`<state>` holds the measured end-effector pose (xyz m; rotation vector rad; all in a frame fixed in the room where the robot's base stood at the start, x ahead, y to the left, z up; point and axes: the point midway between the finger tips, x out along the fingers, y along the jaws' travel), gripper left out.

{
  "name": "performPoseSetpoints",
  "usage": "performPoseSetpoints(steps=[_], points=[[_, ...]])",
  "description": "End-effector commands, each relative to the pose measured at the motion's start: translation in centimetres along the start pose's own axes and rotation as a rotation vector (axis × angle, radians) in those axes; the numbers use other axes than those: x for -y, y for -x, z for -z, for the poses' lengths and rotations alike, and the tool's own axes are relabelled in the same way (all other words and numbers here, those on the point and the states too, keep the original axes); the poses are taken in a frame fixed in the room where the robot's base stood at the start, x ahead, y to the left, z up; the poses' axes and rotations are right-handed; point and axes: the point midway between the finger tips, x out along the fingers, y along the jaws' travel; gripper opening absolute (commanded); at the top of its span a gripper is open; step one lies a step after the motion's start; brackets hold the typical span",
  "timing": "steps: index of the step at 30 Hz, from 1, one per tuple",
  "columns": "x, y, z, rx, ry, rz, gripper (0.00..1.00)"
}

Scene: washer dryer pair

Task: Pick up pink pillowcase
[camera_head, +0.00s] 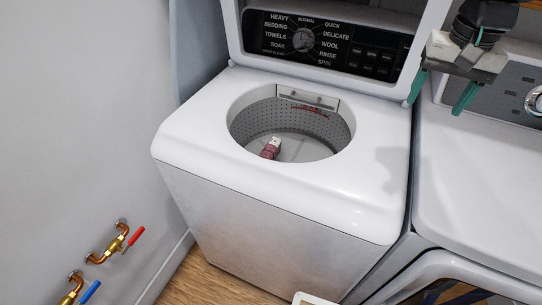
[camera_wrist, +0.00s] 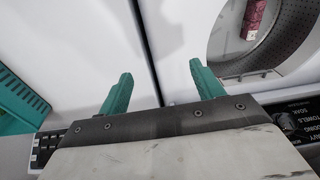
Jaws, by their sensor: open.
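A small dark pink item with a white end, which looks like the pink pillowcase (camera_head: 270,150), lies on the floor of the washer drum (camera_head: 300,122). It also shows in the wrist view at the top right (camera_wrist: 257,18), inside the round opening. My gripper (camera_head: 442,92) has green fingers spread apart and empty. It is at the upper right in the head view, above the seam between washer and dryer, well away from the pillowcase. In the wrist view my gripper (camera_wrist: 161,75) has only white surface and the seam between its fingers.
The washer (camera_head: 225,105) has its lid up, with a control panel (camera_head: 330,45) behind the opening. The dryer (camera_head: 475,175) stands to the right with a clear top. Pipe valves (camera_head: 115,240) stick out of the left wall. A white-edged object (camera_head: 315,299) shows at the bottom edge.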

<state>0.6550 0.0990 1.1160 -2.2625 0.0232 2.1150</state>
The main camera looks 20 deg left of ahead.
Motion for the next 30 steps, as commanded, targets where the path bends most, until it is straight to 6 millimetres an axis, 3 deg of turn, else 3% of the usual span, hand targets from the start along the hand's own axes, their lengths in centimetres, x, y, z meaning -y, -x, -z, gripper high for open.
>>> performPoseSetpoints(steps=[3, 9, 13, 18, 24, 30], points=[[5.7, -3.3, 4.3, 0.019, 0.0, -0.002, 0.66], [15.6, -10.3, 9.1, 0.037, -0.014, -0.006, 0.66], [22.2, -16.3, 10.6, 0.048, -0.023, -0.01, 0.66], [30.2, -24.6, 10.4, 0.059, -0.037, -0.017, 0.66], [35.9, -31.8, 8.8, 0.064, -0.05, -0.022, 0.66], [37.6, -34.8, 8.0, 0.067, -0.056, -0.025, 0.66]])
